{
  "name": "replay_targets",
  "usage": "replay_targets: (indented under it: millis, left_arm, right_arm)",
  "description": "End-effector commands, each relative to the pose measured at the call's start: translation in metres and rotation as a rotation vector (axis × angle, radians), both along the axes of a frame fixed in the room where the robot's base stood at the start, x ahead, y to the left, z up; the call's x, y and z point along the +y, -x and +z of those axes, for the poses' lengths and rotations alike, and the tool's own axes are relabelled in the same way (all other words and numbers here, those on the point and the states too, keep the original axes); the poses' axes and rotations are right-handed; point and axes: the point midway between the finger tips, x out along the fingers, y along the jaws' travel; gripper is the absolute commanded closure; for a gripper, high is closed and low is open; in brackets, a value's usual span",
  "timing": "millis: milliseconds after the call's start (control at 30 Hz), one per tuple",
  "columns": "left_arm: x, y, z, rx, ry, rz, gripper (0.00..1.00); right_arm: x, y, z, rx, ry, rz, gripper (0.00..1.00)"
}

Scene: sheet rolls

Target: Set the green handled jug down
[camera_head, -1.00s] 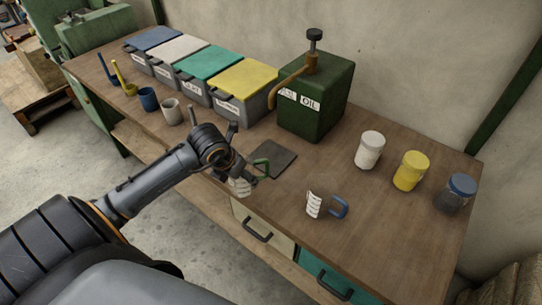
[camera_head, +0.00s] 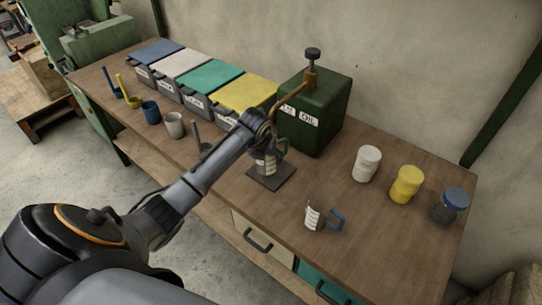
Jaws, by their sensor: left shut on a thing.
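The green handled jug (camera_head: 265,167) is clear with white markings, and its green handle shows on its right side. My left gripper (camera_head: 263,148) is shut on it, and the wrist hides its upper part. The jug is upright over the dark square pad (camera_head: 284,182), in front of the green oil tank (camera_head: 325,110). I cannot tell whether its base touches the pad. My right gripper is out of view.
A blue-handled jug (camera_head: 316,217) stands near the front edge. The tank's brown spout (camera_head: 292,95) reaches forward.

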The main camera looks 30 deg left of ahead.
Motion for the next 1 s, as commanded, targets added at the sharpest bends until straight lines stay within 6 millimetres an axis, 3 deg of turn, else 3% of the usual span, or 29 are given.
replay_targets:
  millis: [300, 533, 933, 967, 1000]
  left_arm:
    - [-0.002, -0.027, 0.001, -0.001, 0.002, 0.001, 0.78]
    - [-0.002, -0.026, -0.031, 0.001, 0.002, 0.001, 0.78]
    - [-0.001, -0.026, -0.039, -0.001, -0.001, 0.000, 0.78]
    - [-0.002, -0.026, -0.038, 0.000, 0.000, 0.000, 0.26]
    - [-0.002, -0.026, -0.038, 0.000, 0.000, 0.000, 0.18]
  right_arm:
    - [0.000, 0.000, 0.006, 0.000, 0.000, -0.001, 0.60]
    - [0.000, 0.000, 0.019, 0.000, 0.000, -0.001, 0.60]
    - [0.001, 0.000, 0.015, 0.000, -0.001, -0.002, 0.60]
    - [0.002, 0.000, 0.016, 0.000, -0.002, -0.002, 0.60]
    - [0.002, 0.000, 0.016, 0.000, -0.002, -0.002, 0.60]
